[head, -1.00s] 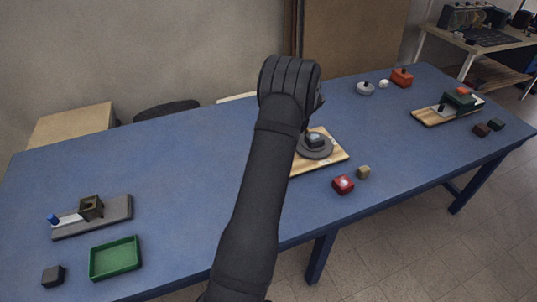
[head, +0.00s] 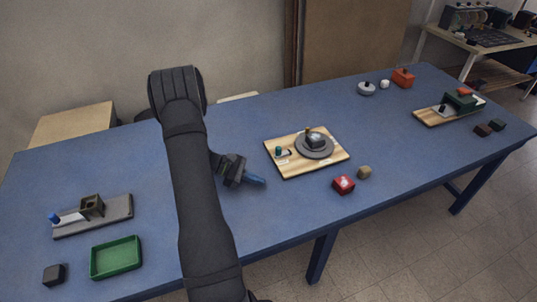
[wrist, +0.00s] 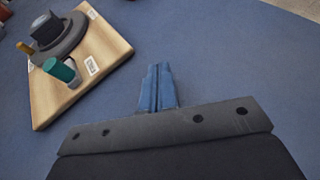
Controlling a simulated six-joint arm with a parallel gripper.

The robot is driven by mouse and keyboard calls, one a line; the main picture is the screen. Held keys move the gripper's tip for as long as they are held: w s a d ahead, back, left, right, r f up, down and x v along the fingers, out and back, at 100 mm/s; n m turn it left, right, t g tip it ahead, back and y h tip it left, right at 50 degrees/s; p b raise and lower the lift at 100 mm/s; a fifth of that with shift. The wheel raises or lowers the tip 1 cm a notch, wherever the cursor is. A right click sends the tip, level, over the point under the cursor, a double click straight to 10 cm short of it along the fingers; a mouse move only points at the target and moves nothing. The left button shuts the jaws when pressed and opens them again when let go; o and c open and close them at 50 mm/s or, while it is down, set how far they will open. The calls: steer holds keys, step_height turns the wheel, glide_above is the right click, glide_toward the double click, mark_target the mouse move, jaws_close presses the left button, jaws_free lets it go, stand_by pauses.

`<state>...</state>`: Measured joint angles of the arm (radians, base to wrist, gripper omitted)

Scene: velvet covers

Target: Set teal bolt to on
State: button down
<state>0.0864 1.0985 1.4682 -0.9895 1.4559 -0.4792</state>
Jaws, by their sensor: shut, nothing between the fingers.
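The teal bolt (head: 279,150) is a small upright teal knob at the left part of a wooden board (head: 290,169) in the head view. In the wrist view the teal bolt (wrist: 59,70) stands at upper left, beside small white labels whose text I cannot read. My gripper (head: 257,181) is left of and nearer than the board, apart from it, over the blue table. In the wrist view its blue fingers (wrist: 157,85) are together with nothing between them. The bolt's setting cannot be told.
A grey disc with a dark block (head: 315,141) sits on the same board. A red block (head: 343,185) and a tan cube (head: 364,172) lie before it. A grey slide fixture (head: 120,211) and green tray (head: 115,257) are at left. Another board (head: 428,117) is at far right.

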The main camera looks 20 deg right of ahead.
mark_target(277, 152)
steer(key=w+a+n+t+h, duration=0.1)
steer(key=n+t+h, duration=0.1)
steer(key=t, duration=0.1)
steer(key=w+a+n+t+h, duration=0.2)
steer(key=n+t, duration=0.1)
steer(key=w+a+r+n+t+h, duration=0.1)
steer(key=w+a+n+t+h, duration=0.1)
steer(key=n, duration=0.1)
steer(key=shift+w+r+t, duration=0.1)
steer(key=shift+w+t, duration=0.05)
steer(key=shift+t, duration=0.25)
steer(key=shift+w+a+n+t, duration=0.25)
steer(key=shift+w+n+t, duration=0.15)
steer(key=shift+t, duration=0.2)
steer(key=w+d, duration=0.1)
steer(key=d, duration=0.8)
steer(key=w+d, duration=0.1)
steer(key=d, duration=0.3)
steer(key=shift+w+d, duration=0.3)
steer(key=shift+w, duration=0.05)
steer(key=shift+d, duration=0.1)
steer(key=shift+d, duration=1.55)
steer(key=s+a, duration=0.1)
steer(key=a, duration=0.8)
steer(key=s+a, duration=0.1)
steer(key=a, duration=0.4)
steer(key=shift+s+r, duration=0.1)
steer(key=shift+s, duration=0.25)
steer(key=shift+d, duration=0.15)
